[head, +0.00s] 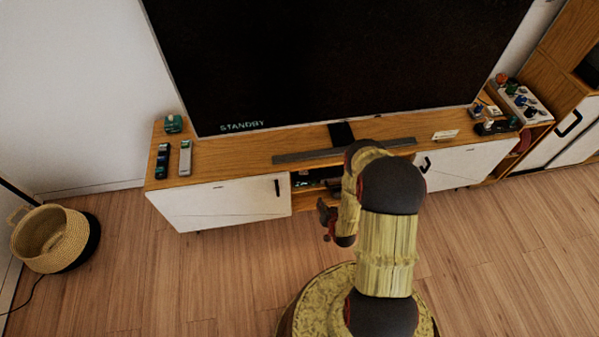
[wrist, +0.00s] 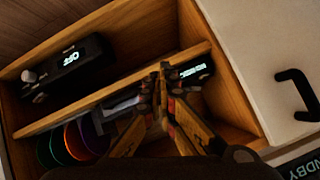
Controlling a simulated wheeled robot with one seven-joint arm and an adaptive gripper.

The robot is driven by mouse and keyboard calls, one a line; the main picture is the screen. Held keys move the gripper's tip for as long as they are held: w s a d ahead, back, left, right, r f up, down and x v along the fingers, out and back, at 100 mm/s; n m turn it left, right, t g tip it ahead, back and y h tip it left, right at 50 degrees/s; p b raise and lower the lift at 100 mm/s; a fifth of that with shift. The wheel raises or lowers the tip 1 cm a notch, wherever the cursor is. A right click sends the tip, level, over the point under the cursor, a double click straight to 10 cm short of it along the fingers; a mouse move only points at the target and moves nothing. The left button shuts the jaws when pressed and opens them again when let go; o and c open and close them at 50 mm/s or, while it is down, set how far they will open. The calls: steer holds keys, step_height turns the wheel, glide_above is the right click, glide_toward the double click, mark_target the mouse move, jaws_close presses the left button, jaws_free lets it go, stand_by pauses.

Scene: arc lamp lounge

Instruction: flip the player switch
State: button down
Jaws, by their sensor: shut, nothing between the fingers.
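In the wrist view a black device (wrist: 68,62) with a lit display that seems to read "OFF" sits in one compartment of the open shelf, with a light knob or switch (wrist: 29,76) at its end. A second dark device (wrist: 192,73) with a lit display is in the other compartment, partly hidden behind my fingers. I cannot tell which one is the player. My gripper (wrist: 164,76) is shut and empty, its tips in front of the shelf divider, near the second device. In the head view my gripper (head: 327,217) is low in front of the cabinet's open middle.
The wooden shelf divider (wrist: 110,92) runs between the compartments. Several coloured discs (wrist: 75,140) stand beside my fingers. A white door with a black handle (wrist: 296,93) is at right. Above, the cabinet holds a TV (head: 330,60) and soundbar (head: 300,155).

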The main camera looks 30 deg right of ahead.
steer(key=w+r+m+t, duration=0.1)
steer(key=w+r+t, duration=0.3)
steer(key=r, duration=0.5)
steer(key=shift+w+d+r+t+h, duration=0.3)
steer(key=shift+w+d+r, duration=0.1)
steer(key=shift+w, duration=0.55)
steer(key=shift+w+f, duration=0.1)
steer(key=shift+w, duration=0.05)
steer(key=b, duration=0.4)
glide_above(304, 172)
steer(key=s+d, duration=0.2)
steer(key=s, duration=0.1)
step_height(304, 172, down, 2)
steer(key=shift+a+f, duration=0.1)
steer(key=shift+f, duration=0.1)
steer(key=shift+w+a+f+b, duration=0.15)
steer(key=shift+a+f+b, duration=0.15)
steer(key=shift+f, duration=0.25)
steer(key=shift+w+a+f+b, duration=0.1)
steer(key=shift+a+f+b, duration=0.2)
steer(key=shift+f, duration=0.25)
steer(key=shift+w+a+f+b, duration=0.15)
steer(key=shift+a+f+b, duration=0.2)
steer(key=shift+f, duration=0.15)
